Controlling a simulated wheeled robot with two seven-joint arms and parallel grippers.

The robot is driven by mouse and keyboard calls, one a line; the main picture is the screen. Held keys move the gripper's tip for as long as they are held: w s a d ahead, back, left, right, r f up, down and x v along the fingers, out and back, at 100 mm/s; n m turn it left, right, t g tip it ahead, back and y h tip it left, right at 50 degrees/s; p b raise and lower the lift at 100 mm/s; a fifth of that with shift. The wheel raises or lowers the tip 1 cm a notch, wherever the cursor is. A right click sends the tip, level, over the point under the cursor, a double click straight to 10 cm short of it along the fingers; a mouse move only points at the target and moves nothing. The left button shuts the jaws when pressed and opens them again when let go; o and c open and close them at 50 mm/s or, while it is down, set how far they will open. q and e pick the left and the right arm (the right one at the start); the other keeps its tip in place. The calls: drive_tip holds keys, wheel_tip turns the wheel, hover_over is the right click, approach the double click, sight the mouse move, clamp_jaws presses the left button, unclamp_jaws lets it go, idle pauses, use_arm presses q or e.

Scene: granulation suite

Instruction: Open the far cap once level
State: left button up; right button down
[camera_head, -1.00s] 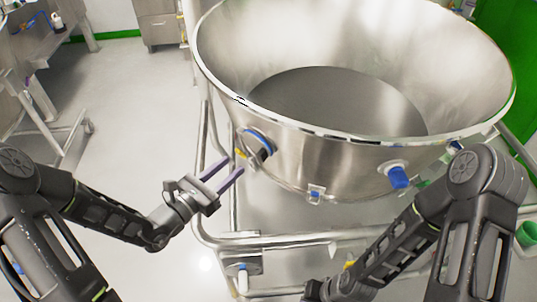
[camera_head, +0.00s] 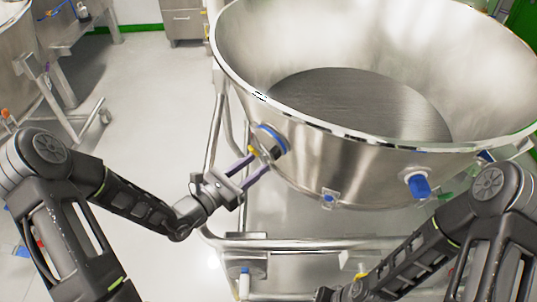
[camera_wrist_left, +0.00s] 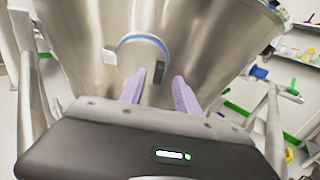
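A large steel bowl (camera_head: 340,165) on a tubular frame fills the right of the head view. On its left side is a round cap with a blue ring (camera_head: 271,140) and a small dark handle; the cap also shows in the left wrist view (camera_wrist_left: 139,52). A blue fitting (camera_head: 417,186) sits on the bowl's front right. My left gripper (camera_head: 257,166) is open, its purple fingers pointing at the cap from just below. In the wrist view the dark handle (camera_wrist_left: 159,72) shows between and beyond the fingertips. My right gripper is hidden below the picture.
The bowl's steel frame rail (camera_head: 290,244) runs beneath it, close to both arms. A steel stand (camera_head: 62,95) is at the far left and a cabinet (camera_head: 185,22) at the back. The pale floor between is clear.

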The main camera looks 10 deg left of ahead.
sight(271, 153)
use_arm(q)
drive_tip(key=x, duration=0.6)
drive_tip(key=shift+c, duration=0.4)
clamp_jaws()
idle(0.9)
